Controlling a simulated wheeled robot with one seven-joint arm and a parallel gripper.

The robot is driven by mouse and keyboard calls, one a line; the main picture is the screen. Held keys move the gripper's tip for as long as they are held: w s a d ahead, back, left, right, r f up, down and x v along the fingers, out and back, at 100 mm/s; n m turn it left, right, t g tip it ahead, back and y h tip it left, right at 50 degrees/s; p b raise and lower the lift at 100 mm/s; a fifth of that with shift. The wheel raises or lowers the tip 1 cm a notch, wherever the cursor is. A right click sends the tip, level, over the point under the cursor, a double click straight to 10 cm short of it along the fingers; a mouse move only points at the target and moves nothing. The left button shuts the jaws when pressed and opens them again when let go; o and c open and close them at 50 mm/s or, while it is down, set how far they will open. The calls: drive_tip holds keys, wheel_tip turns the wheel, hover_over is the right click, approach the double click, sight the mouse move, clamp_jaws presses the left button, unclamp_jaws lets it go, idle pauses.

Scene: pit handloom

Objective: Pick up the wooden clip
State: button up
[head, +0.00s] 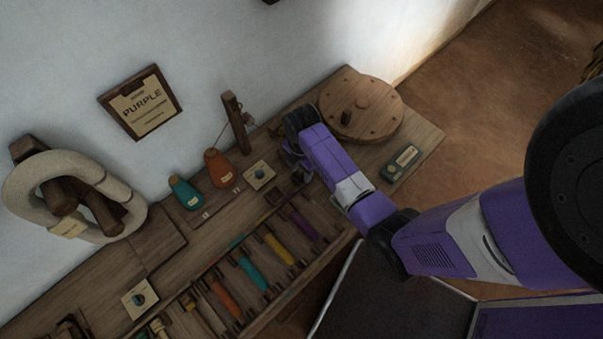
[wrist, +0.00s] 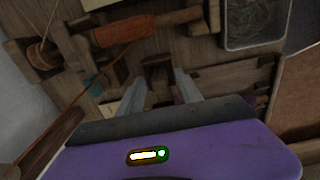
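A small brown wooden piece, which looks like the wooden clip, shows in the wrist view (wrist: 157,72) between and just beyond my fingertips. My gripper (wrist: 160,86) is open, with one grey finger on each side of this piece. I cannot tell whether either finger touches it. In the head view my gripper (head: 298,168) is low over the bench, between the orange cone and the round wooden disc. There my arm and gripper mostly hide the clip, and I cannot make it out clearly.
The bench (head: 425,137) holds an orange cone (head: 217,168), a teal cone (head: 185,194), an upright post (head: 235,122), a round wooden disc (head: 362,108) and a small tin (head: 400,162). A rack of coloured bobbins (head: 278,249) lies in front. A "PURPLE" sign (head: 141,103) hangs on the wall.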

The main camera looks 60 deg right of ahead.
sight(301, 170)
clamp_jaws()
drive_tip(key=shift+r, duration=0.1)
wheel_tip(301, 170, up, 20)
drive_tip(key=p, duration=0.5)
drive_tip(key=shift+d, duration=0.25)
